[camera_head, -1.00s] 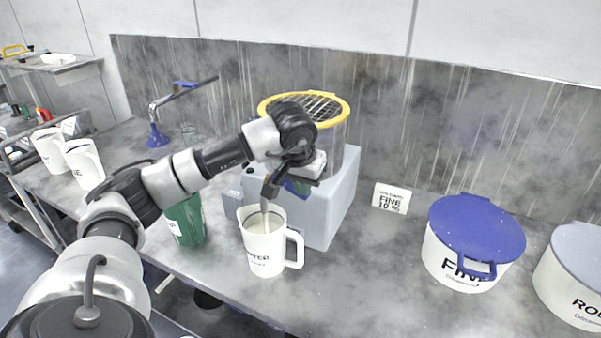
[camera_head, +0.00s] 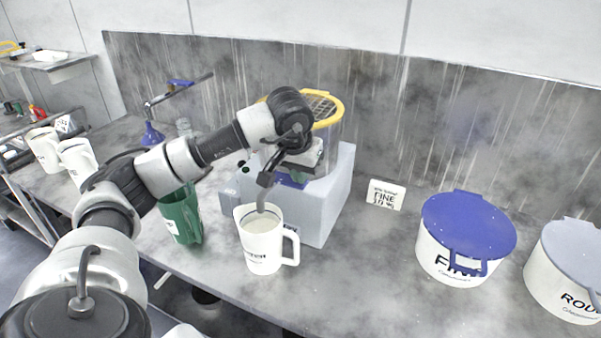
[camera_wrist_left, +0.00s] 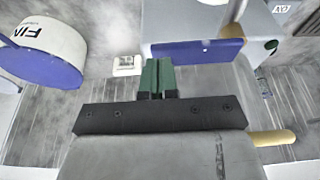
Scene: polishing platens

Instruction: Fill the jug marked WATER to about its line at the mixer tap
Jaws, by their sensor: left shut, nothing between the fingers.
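The white jug marked WATER (camera_head: 262,246) stands upright on the bench at the front of the mixer (camera_head: 326,207), its handle to the right. Pale contents or inner wall show inside; I cannot tell the level against the line. My right gripper is not in view.
A green container (camera_head: 184,220) stands left of the jug. A blue-lidded FINE bucket (camera_head: 446,258), a grey-lidded bucket (camera_head: 568,280) and a small FINE sign (camera_head: 385,194) stand to the right. Two white jugs (camera_head: 44,150) stand far left. Bench between jug and FINE bucket is clear.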

